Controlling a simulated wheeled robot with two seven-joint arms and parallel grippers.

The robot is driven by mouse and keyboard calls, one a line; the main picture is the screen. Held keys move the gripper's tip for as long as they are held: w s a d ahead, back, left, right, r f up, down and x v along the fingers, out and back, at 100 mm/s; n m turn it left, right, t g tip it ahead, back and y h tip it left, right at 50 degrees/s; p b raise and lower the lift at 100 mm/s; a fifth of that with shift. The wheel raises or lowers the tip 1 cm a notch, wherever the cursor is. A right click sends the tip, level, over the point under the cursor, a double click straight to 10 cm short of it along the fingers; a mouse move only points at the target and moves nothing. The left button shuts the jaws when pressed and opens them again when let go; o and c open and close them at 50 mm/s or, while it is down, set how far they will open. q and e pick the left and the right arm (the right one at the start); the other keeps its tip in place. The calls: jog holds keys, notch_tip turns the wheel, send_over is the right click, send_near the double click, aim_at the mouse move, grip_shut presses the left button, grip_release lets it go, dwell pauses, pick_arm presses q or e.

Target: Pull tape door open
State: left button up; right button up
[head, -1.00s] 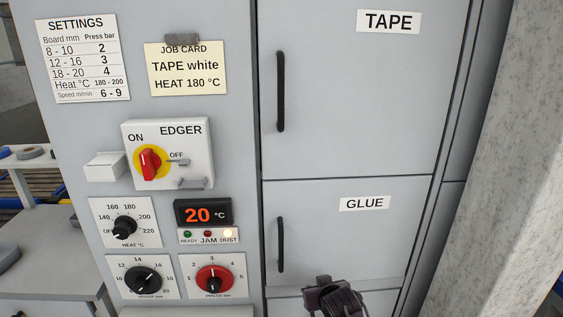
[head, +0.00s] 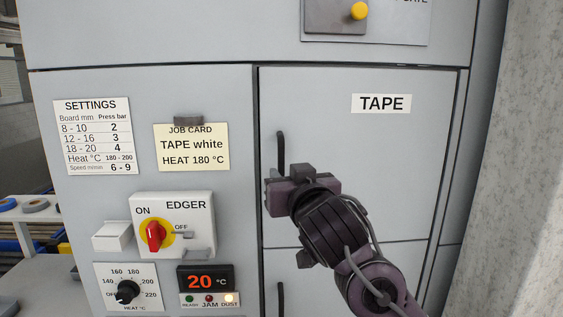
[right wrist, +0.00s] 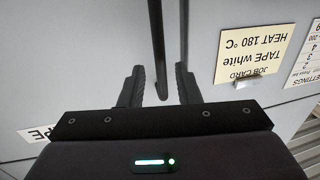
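The tape door (head: 400,170) is a light grey panel with a TAPE label, shut flush in the cabinet. Its dark vertical handle (head: 281,150) is on the door's left side; my right gripper hides the lower part. My right gripper (head: 274,190) is in front of the door at the handle's lower half. In the right wrist view the picture is upside down, and the handle (right wrist: 157,50) runs between the two spread fingers of my right gripper (right wrist: 160,85), with a gap on each side. My left gripper is not in view.
Below is the glue door's handle (head: 281,300). Left of the door are the job card (head: 191,148), the EDGER switch (head: 155,236) and the 20 °C display (head: 205,280). A yellow button (head: 359,11) is above. A concrete pillar (head: 510,170) stands close on the right.

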aim_at(282, 169)
jog(key=w, duration=0.1)
jog(key=w+p, duration=0.1)
jog(key=w, duration=0.1)
jog(key=shift+w+a+r, duration=0.15)
jog(key=shift+w+a, duration=0.2)
jog(key=shift+w, duration=0.05)
jog(key=shift+w+a+p, duration=0.1)
jog(key=shift+w+p, duration=0.2)
jog(key=shift+f, duration=0.2)
jog(key=shift+c, duration=0.4)
grip_shut()
